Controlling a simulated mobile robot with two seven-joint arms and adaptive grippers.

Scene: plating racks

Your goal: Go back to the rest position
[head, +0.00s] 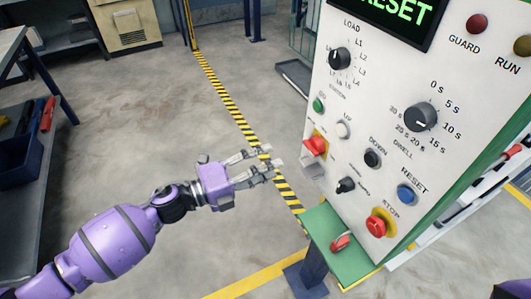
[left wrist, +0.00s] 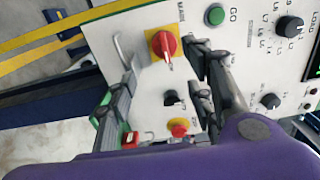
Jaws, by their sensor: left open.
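My left gripper (head: 272,163) is open and empty, in front of the left side of the white control panel (head: 385,90). In the left wrist view its fingers (left wrist: 165,100) spread either side of the red and yellow rotary switch (left wrist: 163,46) and a black selector (left wrist: 171,98); no contact shows. In the head view the rotary switch (head: 316,146) sits right of the fingertips, below a green button (head: 319,104). The display (head: 388,14) reads RESET in green. A blue reset button (head: 406,194) and red stop button (head: 377,226) are lower right. My right gripper is out of view.
A green ledge (head: 335,262) with a red-handled part (head: 341,242) juts out below the panel. A workbench (head: 22,215) with a blue bin (head: 20,160) stands at left. Grey floor (head: 150,110) with yellow-black tape (head: 228,100) lies open between them.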

